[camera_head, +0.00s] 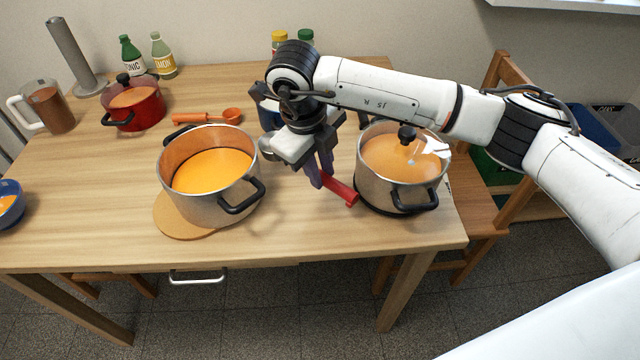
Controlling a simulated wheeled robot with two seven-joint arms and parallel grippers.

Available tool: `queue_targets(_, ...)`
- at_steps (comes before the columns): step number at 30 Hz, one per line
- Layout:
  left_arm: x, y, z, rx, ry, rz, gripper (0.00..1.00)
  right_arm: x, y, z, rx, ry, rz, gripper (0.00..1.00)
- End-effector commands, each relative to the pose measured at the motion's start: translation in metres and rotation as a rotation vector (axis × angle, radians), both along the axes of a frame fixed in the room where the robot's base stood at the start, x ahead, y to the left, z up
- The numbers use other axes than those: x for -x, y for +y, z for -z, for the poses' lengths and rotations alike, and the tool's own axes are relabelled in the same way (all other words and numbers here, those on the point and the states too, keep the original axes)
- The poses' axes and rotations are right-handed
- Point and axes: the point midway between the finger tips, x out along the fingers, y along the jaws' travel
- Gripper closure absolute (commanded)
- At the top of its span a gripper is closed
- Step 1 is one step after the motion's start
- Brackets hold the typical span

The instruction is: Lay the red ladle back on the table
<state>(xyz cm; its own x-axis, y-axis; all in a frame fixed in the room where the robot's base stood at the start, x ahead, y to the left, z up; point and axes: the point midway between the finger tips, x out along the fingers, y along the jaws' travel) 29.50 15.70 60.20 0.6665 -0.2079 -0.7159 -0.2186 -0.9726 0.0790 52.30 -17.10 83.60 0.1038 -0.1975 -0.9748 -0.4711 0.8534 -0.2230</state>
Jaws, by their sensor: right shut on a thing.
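A red ladle (341,190) is held by my right gripper (318,180), low over the table (310,228) between the two large steel pots. Its red handle sticks out to the lower right of the fingers. The rest of the ladle is hidden behind the gripper. I cannot tell whether the handle touches the table. My right gripper is shut on the ladle, pointing down. My left gripper is not in view.
An open steel pot (208,205) of orange soup stands left on a cork mat (175,222). A lidded steel pot (400,190) stands close on the right. The front centre is clear.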

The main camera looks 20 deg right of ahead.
Motion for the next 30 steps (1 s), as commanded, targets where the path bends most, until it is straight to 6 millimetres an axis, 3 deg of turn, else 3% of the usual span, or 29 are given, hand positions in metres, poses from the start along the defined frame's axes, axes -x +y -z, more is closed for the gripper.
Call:
queue_targets(13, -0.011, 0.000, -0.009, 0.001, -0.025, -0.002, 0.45, 0.000, 0.000, 0.047, 0.000, 0.000, 0.000, 1.00)
queue_targets(24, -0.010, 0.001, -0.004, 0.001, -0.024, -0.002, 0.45, -0.001, 0.000, 0.053, -0.001, -0.002, 0.000, 1.00)
queue_targets(25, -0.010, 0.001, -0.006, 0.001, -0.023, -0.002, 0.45, 0.000, 0.000, 0.051, 0.000, -0.001, 0.000, 0.76)
queue_targets(27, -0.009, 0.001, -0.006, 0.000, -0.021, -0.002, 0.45, 0.000, 0.000, 0.051, 0.000, -0.001, 0.000, 0.65)
queue_targets(30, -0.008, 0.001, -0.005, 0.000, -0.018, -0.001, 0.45, 0.000, 0.000, 0.051, 0.000, -0.001, 0.000, 0.63)
